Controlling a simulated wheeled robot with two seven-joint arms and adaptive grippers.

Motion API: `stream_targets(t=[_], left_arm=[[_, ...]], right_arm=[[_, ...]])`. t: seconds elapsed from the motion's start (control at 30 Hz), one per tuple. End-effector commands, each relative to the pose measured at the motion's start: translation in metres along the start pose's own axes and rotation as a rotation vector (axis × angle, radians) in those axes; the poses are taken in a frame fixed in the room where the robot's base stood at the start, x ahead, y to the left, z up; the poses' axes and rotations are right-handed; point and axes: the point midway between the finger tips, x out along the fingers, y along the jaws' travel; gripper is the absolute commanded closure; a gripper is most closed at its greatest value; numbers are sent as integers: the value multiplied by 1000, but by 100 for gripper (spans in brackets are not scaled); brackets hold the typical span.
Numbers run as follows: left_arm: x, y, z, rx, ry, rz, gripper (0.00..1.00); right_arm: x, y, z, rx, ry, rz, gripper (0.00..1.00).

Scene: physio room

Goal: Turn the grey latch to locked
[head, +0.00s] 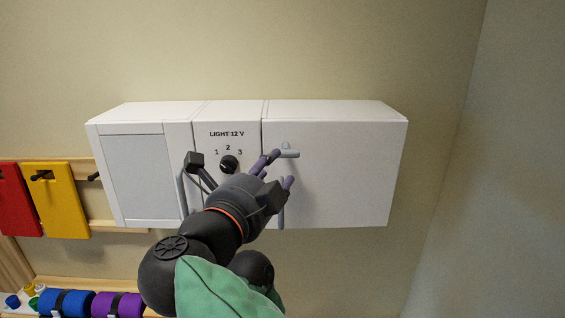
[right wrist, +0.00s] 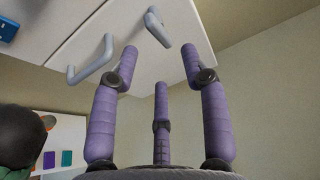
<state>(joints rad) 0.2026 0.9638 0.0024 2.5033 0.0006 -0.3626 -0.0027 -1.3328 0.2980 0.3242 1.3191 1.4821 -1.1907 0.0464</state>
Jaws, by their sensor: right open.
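The grey latch (head: 289,151) is on the white door (head: 345,165) at the right of the wall cabinet, near the door's upper left edge. Its lever lies roughly level in the head view. In the right wrist view the latch (right wrist: 158,29) shows just beyond the fingertips. My right gripper (head: 279,168) has purple fingers, spread open and empty, in front of the door. One fingertip is close to the latch's left end; I cannot tell whether it touches. The right wrist view shows the three fingers (right wrist: 160,60) apart with nothing between them. My left gripper is not in view.
A grey bar handle (head: 282,216) sits below the latch, partly hidden by my gripper. A black dial (head: 229,164) marked 1, 2, 3 and another grey handle (head: 181,192) are to the left. Yellow (head: 58,205) and red boards hang farther left. Wall right of the cabinet is bare.

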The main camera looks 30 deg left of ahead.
Motion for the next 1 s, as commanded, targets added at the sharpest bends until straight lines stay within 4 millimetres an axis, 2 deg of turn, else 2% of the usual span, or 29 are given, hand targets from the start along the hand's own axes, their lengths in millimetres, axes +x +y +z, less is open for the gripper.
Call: stream_targets(t=[0.1,0.3,1.0], left_arm=[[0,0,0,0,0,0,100],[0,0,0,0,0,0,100],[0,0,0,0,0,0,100]], right_arm=[[-20,0,1,-1,-3,0,54],[-36,0,0,0,-1,0,54],[-38,0,0,1,0,0,54]])
